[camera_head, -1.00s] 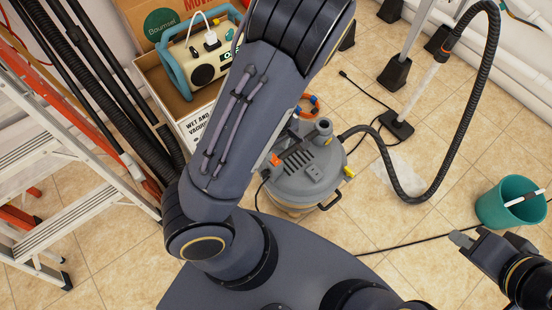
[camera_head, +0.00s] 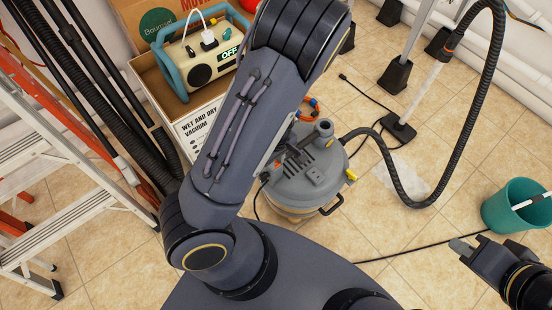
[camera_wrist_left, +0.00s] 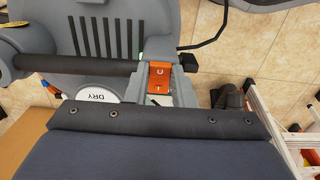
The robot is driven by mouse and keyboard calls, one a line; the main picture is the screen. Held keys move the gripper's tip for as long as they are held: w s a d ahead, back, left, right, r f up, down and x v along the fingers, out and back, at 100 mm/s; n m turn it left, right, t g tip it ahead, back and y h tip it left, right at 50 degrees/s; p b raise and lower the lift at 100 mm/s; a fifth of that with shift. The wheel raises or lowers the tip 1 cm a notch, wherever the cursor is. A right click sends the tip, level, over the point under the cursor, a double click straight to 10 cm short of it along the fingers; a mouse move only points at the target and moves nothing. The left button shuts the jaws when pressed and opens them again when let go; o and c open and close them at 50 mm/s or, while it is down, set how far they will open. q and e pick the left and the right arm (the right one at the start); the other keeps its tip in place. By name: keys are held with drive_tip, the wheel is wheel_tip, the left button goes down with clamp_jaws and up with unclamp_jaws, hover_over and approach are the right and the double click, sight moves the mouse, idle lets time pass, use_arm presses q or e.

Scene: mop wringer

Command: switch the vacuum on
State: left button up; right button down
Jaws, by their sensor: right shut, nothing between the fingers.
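The grey wet-and-dry vacuum (camera_head: 315,182) stands on the tiled floor in the middle of the head view, partly covered by my left arm. Its lid fills the upper part of the left wrist view (camera_wrist_left: 105,35). My right gripper (camera_head: 461,247) is shut and empty over the floor, lower right.
A ladder (camera_head: 55,170) is at left. The black hose (camera_head: 395,180) loops right, near a teal bucket (camera_head: 500,212). Cables cross the floor.

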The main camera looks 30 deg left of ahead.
use_arm(q)
clamp_jaws()
drive_tip(key=shift+w+a+r+g+h+p, duration=0.15)
drive_tip(key=shift+g+h, duration=0.1)
drive_tip(key=shift+h, duration=0.35)
drive_tip(key=shift+s+a+f+g+h+p, duration=0.15)
drive_tip(key=shift+g+h, duration=0.1)
drive_tip(key=shift+h, duration=0.35)
drive_tip(key=shift+w+r, duration=0.1)
drive_tip(key=o, duration=0.7)
unclamp_jaws()
drive_tip(key=shift+o, duration=0.2)
drive_tip(key=p+v, duration=0.3)
drive_tip(key=v, duration=0.4)
drive_tip(key=shift+d+p, duration=0.1)
drive_tip(key=shift+p, duration=0.3)
drive_tip(key=shift+r, duration=0.4)
